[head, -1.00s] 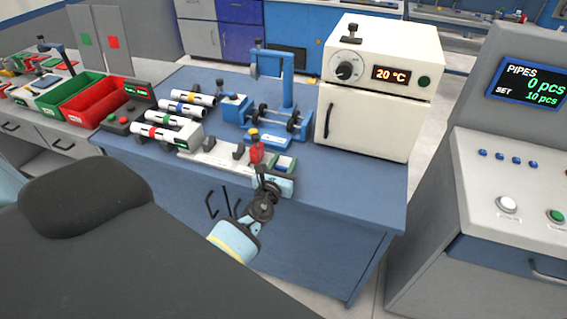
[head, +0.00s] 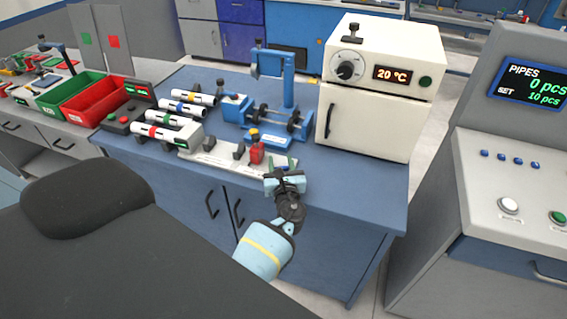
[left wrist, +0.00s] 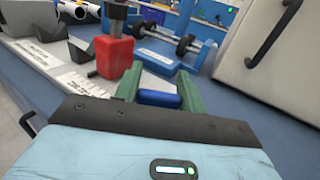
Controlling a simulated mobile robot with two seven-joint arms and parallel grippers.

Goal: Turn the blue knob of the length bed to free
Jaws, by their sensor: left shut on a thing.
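The length bed (head: 215,158) is a long pale base with a ruler scale on the blue bench. A red block (head: 256,154) with a post stands near its right end. In the left wrist view the bed (left wrist: 62,68) runs off to the upper left, and the red block (left wrist: 114,57) is just beyond my fingers. The blue knob (left wrist: 158,99) sits between my left gripper's green fingers (left wrist: 160,92), which are shut on it. In the head view my left gripper (head: 282,170) is at the bed's right end and hides the knob. My right gripper is not in view.
A blue stand with rollers (head: 279,120) is behind the bed. Several banded pipes (head: 167,117) lie to the left. A white oven (head: 373,120) stands to the right. The bench front between bed and oven is clear.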

